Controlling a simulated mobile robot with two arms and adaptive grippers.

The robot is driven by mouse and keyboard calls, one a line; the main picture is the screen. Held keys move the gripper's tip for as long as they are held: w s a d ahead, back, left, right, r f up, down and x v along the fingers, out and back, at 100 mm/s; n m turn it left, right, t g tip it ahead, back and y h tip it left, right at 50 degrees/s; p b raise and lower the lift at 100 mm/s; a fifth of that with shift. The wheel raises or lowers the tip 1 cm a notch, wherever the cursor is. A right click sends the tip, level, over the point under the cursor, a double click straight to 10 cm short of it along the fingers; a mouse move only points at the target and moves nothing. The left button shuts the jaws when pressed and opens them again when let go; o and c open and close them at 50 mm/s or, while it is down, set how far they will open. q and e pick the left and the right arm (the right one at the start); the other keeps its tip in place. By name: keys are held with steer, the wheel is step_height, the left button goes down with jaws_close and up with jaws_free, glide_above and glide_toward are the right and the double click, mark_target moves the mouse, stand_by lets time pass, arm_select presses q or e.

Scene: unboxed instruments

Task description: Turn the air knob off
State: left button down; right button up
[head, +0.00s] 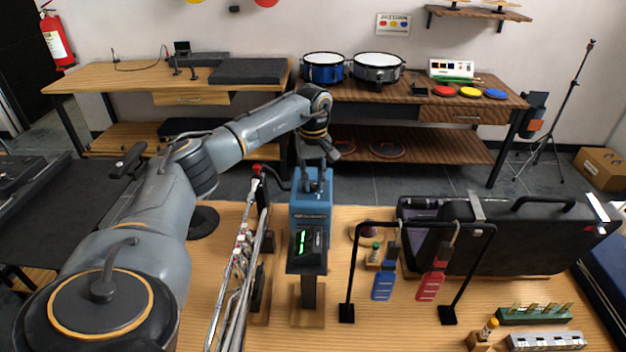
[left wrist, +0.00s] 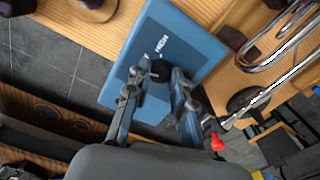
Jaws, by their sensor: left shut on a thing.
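A blue box-shaped instrument (head: 311,203) stands at the middle of the near wooden table, behind a dark display with green marks (head: 305,243). In the left wrist view, the blue box (left wrist: 180,50) has white lettering and a black knob (left wrist: 158,72) on its face. I take this to be the air knob; its exact setting cannot be read. My left gripper (head: 314,184) reaches down to the box from above and behind. In the left wrist view, its fingers (left wrist: 156,86) are shut on the black knob, one on each side. The right gripper is not in view.
Bent metal tubes (head: 236,270) with a red tip stand close left of the box. To the right are a black rack (head: 421,226) with blue and red tags and a black case (head: 520,240). Drums (head: 377,67) sit on the far bench. Table space between box and rack is narrow.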

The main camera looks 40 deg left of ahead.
mark_target(313, 184)
arm_select(q)
steer(key=shift+m, duration=1.6)
steer(key=c, duration=1.1)
jaws_free()
steer(key=shift+c, duration=0.2)
steer(key=shift+r, duration=0.1)
step_height(313, 184, up, 12)
